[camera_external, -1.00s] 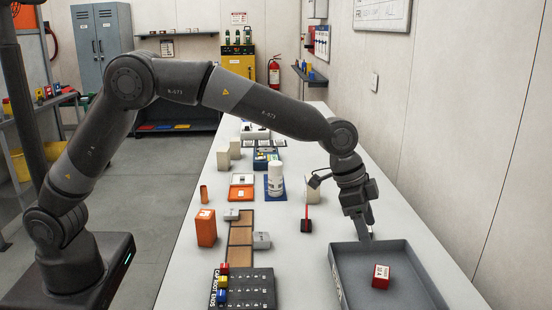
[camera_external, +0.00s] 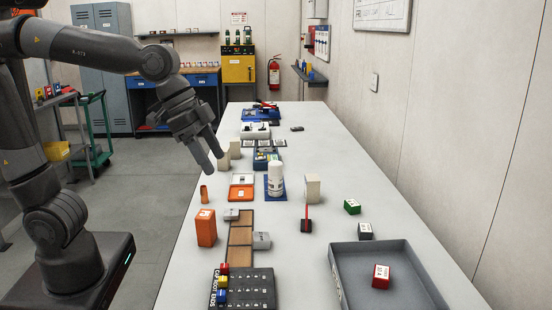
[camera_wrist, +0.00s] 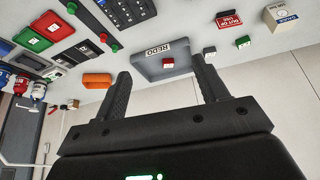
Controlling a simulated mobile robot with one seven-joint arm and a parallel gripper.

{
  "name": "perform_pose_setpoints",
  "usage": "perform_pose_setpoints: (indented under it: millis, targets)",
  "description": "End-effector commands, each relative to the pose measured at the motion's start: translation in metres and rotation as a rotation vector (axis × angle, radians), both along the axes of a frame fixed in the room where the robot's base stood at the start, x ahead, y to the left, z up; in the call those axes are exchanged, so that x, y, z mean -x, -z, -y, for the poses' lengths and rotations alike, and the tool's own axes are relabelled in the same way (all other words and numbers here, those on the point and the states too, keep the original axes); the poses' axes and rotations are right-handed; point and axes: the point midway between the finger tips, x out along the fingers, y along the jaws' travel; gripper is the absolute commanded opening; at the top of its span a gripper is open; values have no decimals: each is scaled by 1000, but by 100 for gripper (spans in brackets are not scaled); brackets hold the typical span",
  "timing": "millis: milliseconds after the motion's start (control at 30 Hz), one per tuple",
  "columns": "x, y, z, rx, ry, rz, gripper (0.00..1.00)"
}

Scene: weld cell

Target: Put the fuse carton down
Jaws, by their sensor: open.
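My gripper (camera_external: 214,162) is open and empty, raised beside the left edge of the bench in the external view. In the wrist view its two fingers stand wide apart (camera_wrist: 161,68) with nothing between them. I cannot read which box is the fuse carton. A small grey box with a white label (camera_external: 365,231) sits on the bench just behind the grey tray (camera_external: 420,262); it also shows in the wrist view (camera_wrist: 210,50). A red box with a white label (camera_external: 381,276) lies in the tray. A green box (camera_external: 352,206) sits farther back. All are well away from my gripper.
An orange box (camera_external: 206,228) stands near the bench's left edge, by a small copper-coloured cylinder (camera_external: 204,194). A white bottle (camera_external: 275,179) and a cream box (camera_external: 312,188) stand mid-bench. The bench's right side behind the green box is largely clear.

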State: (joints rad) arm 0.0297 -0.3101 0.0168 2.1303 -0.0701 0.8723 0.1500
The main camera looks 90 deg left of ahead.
Motion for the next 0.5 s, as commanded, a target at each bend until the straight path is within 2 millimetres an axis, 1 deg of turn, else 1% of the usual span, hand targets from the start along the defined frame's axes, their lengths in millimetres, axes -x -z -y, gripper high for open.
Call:
perform_pose_setpoints:
  millis: [33,100,200,300,400,500]
  targets:
    - [22,0,-2,0,-14,8,66]
    - [48,5,-5,-1,-36,14,66]
    - [85,14,-8,-1,-65,22,66]
    - [115,25,-11,-3,-91,29,66]
    - [137,35,-14,-5,-112,35,66]
    - [150,43,-15,-4,-125,37,66]
